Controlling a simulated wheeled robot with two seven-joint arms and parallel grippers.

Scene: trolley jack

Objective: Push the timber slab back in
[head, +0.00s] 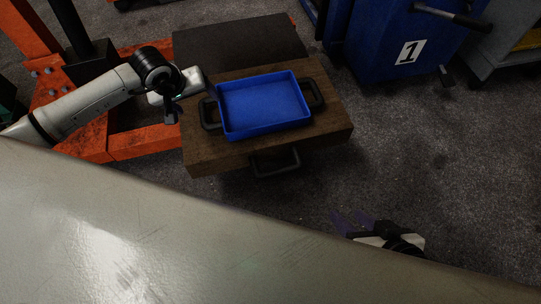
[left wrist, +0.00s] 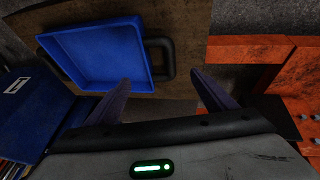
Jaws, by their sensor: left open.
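The timber slab (head: 330,134) is a thick brown wooden block with a black handle (head: 275,170) on its near face. It lies level in the middle of the head view, and its wood also shows in the left wrist view (left wrist: 188,22). A blue tray (head: 262,102) with black side handles rests on it. My left gripper (head: 210,90) is open near the tray's left handle. In the left wrist view its two fingers (left wrist: 165,88) are spread, with the handle between and beyond them; contact cannot be told. My right gripper (head: 349,213) is open and empty, right of and below the slab.
A dark flat plate (head: 240,43) lies behind the slab. An orange steel frame (head: 140,143) stands left. A blue bin marked 1 (head: 385,50) stands at the back right. Grey floor (head: 450,170) is clear at right. A pale surface fills the near foreground.

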